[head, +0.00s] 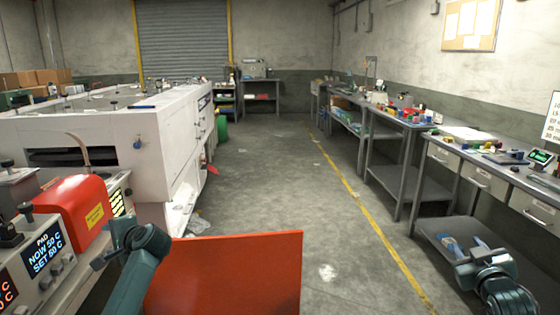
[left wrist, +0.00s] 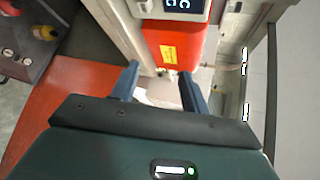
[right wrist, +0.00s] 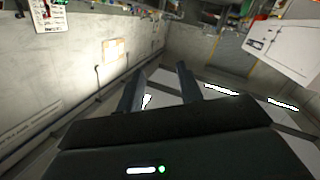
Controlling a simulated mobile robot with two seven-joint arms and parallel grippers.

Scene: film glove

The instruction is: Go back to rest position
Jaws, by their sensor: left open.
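My left gripper (left wrist: 159,72) is open, with its two blue-grey fingers apart. In the left wrist view a red box (left wrist: 172,45) with a yellow label lies beyond the fingertips, and a pale patch shows between them. In the head view my left arm is at the lower left, beside the red box (head: 85,212) on the control panel. My right gripper (right wrist: 160,72) is open and tilted, with nothing visible held between its fingers and the wall and ceiling beyond. In the head view my right arm is at the lower right, by the grey bench.
A large white machine (head: 165,150) stands at the left. A bright red panel (head: 235,275) is low in front. Grey benches (head: 480,185) with drawers and small items line the right wall. The concrete aisle (head: 280,190) with a yellow line is clear toward the shutter (head: 183,40).

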